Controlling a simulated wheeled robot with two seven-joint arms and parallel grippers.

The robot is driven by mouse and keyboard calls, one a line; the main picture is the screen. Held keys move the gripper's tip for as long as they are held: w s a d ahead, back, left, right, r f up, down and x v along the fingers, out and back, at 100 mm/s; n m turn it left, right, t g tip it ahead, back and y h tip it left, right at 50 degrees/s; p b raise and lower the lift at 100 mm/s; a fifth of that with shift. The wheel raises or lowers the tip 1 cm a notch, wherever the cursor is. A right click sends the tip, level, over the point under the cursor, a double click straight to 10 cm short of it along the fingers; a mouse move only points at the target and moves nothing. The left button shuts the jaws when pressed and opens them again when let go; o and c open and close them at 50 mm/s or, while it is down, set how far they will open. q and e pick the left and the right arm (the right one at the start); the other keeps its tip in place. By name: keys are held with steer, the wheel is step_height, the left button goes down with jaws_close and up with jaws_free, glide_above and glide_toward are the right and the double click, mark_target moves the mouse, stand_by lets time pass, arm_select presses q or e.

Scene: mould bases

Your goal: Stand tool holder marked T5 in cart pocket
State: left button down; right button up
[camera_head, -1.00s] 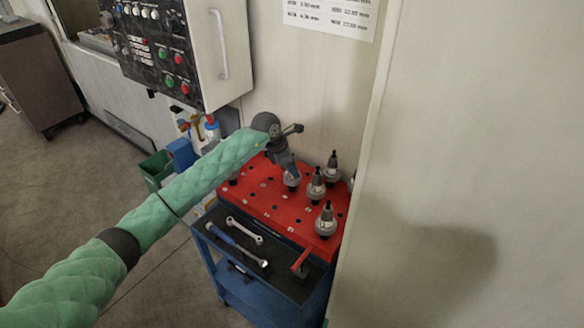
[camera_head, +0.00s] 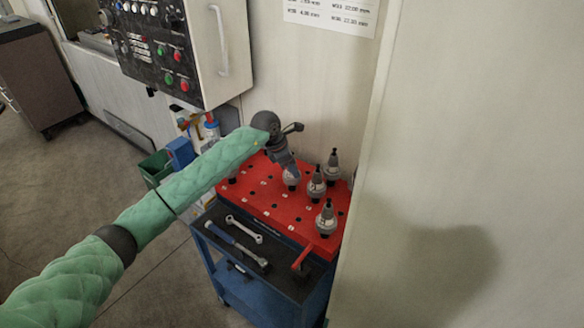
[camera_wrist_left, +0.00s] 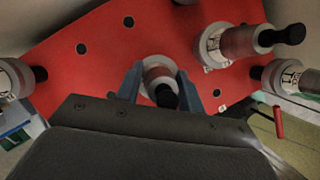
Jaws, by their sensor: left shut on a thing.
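My left gripper (camera_head: 290,172) is over the red top (camera_head: 262,205) of the cart, shut on a tool holder (camera_head: 291,184). In the left wrist view the two fingers (camera_wrist_left: 160,82) lie on either side of this grey holder (camera_wrist_left: 157,66), whose dark tip points towards the camera. It looks upright over the red top; I cannot tell whether it is seated in a pocket. Its marking is not readable. Other holders stand upright to its right (camera_head: 317,183), (camera_head: 326,220), (camera_head: 333,168). My right gripper is not in view.
Empty dark pockets show in the red top, such as one at its left in the wrist view (camera_wrist_left: 82,48). Wrenches (camera_head: 243,229) lie on the black lower tray (camera_head: 275,278). A wall (camera_head: 450,180) closes off the right; a control panel (camera_head: 160,45) hangs behind.

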arm_select(q)
steer(key=c, duration=0.8)
jaws_free()
steer(key=shift+f, duration=0.1)
steer(key=p+v, duration=0.1)
steer(key=v, duration=0.7)
